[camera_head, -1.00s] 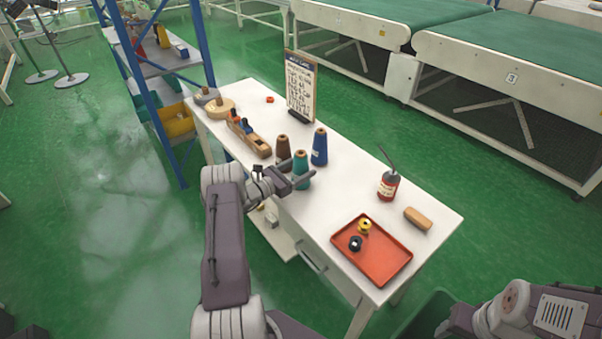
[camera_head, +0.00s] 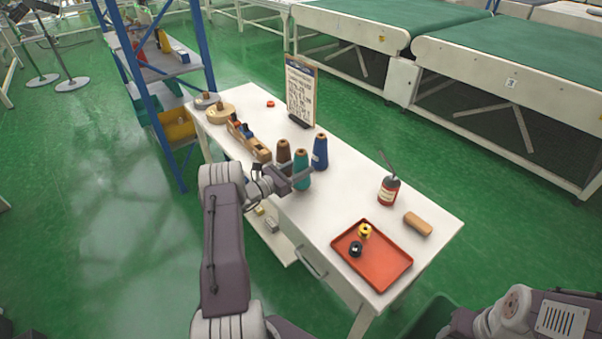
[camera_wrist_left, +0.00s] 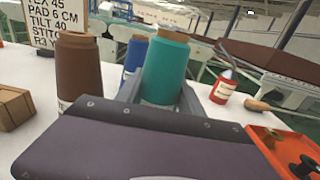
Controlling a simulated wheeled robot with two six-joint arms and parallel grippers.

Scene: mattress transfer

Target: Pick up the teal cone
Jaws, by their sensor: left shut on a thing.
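The teal cone (camera_head: 302,172) stands upright near the white table's front edge. My left gripper (camera_head: 301,174) has its fingers around it and is shut on it. In the left wrist view the teal cone (camera_wrist_left: 166,68) sits between the two grey fingers, its lower part hidden by my gripper body. I cannot tell whether its base touches the table. The brown cone (camera_head: 284,156) stands close to the left and the blue cone (camera_head: 320,152) behind to the right. My right arm shows at the lower right, but its gripper is out of view.
A blue-framed shelf stands left.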

